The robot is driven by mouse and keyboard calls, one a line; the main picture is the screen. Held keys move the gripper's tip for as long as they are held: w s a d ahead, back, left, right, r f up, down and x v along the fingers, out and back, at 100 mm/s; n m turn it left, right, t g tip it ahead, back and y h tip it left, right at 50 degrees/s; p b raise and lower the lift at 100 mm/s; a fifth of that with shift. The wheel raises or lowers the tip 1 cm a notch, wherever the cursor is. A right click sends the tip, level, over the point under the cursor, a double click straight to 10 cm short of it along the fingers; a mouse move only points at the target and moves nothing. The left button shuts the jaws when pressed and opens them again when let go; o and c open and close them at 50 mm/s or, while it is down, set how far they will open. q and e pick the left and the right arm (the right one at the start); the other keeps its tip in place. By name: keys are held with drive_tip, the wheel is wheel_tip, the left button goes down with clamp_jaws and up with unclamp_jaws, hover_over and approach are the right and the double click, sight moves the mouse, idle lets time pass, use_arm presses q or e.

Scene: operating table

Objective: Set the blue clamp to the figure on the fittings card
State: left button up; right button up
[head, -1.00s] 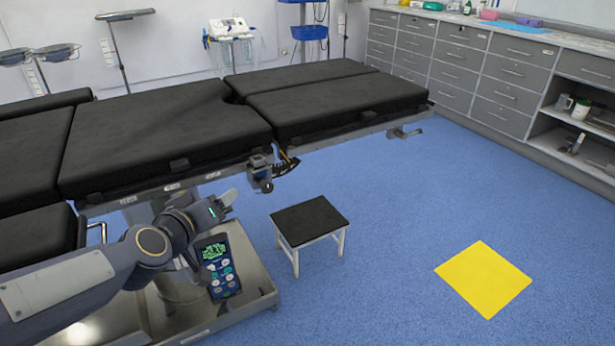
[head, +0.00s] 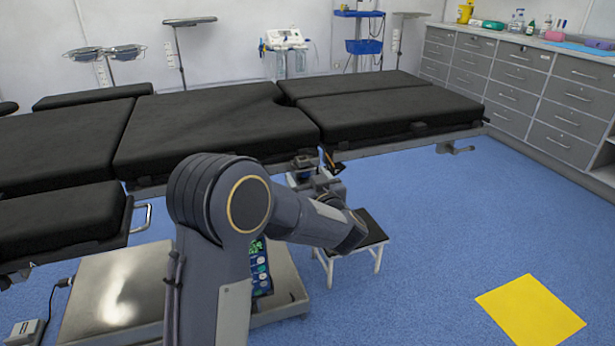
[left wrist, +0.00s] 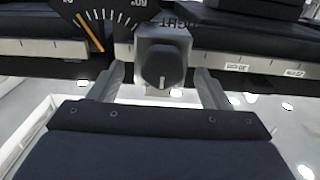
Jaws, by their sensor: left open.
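A clamp (head: 303,163) sits on the side rail of the operating table (head: 220,135); its blue colour is hard to make out. Inverted lettering shows beside the knob. My left gripper (left wrist: 160,88) is open, one finger on each side of the knob with gaps visible. In the head view my arm partly hides it. I cannot make out the fittings card. My right gripper is out of view.
A black-topped step stool (head: 365,230) stands below the clamp. The table's metal base (head: 115,300) carries a handset (head: 262,270), partly behind my arm. A yellow square (head: 530,310) lies on open blue floor at right. Drawers (head: 510,75) line the right wall.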

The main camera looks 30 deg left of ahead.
use_arm(q)
drive_tip(key=shift+x, duration=1.1)
drive_tip(key=shift+c, duration=0.3)
drive_tip(key=c, duration=1.3)
drive_tip(key=s+a, duration=0.4)
drive_tip(key=s, duration=0.1)
drive_tip(key=s+a, duration=0.3)
drive_tip(key=shift+s+p, duration=0.25)
drive_tip(key=shift+p, duration=0.05)
drive_tip(key=shift+a, duration=0.1)
drive_tip(key=o, duration=1.4)
drive_tip(key=shift+c, duration=0.2)
